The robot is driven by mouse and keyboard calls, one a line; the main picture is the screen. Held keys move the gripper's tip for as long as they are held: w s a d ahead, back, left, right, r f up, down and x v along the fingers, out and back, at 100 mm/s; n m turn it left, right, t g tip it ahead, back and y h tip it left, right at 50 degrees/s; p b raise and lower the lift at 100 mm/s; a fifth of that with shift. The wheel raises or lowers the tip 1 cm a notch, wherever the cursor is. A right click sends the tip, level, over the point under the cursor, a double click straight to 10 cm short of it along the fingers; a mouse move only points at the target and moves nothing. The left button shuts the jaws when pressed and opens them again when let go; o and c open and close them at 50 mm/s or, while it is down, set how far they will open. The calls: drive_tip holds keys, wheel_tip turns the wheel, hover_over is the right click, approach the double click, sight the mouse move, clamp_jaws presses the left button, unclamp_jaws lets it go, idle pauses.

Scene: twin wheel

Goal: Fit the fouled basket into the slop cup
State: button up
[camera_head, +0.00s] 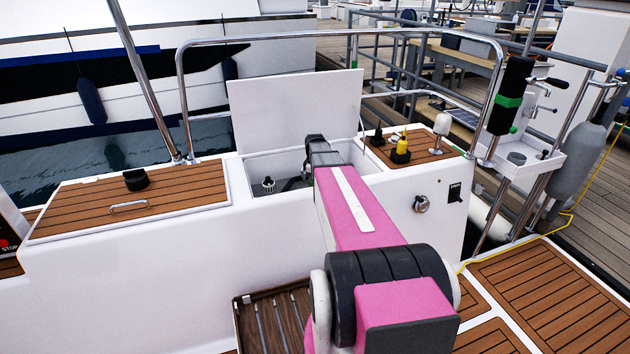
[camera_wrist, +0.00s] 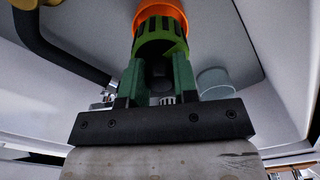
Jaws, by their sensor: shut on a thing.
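My gripper (camera_wrist: 158,78) is shut on a dark green slotted piece (camera_wrist: 160,38), which looks like the fouled basket. An orange ring (camera_wrist: 160,12) is at its far end; I cannot tell whether it is part of the basket. A pale blue, see-through cup (camera_wrist: 214,82) stands to the right of the fingers, apart from them, and may be the slop cup. In the head view my arm reaches into the open locker (camera_head: 262,163), and the gripper and the held piece are hidden there.
A small pale slotted part (camera_head: 268,185) sits at the left inside the locker. The raised lid (camera_head: 295,108) stands behind it. A dark hose (camera_wrist: 60,50) runs at the left in the wrist view. A yellow-topped fitting (camera_head: 400,150) is on the right teak panel.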

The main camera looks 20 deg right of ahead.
drive_tip(key=shift+f, duration=2)
drive_tip(key=o, duration=1)
wheel_tip(320, 180, up, 11)
drive_tip(key=shift+f, duration=0.15)
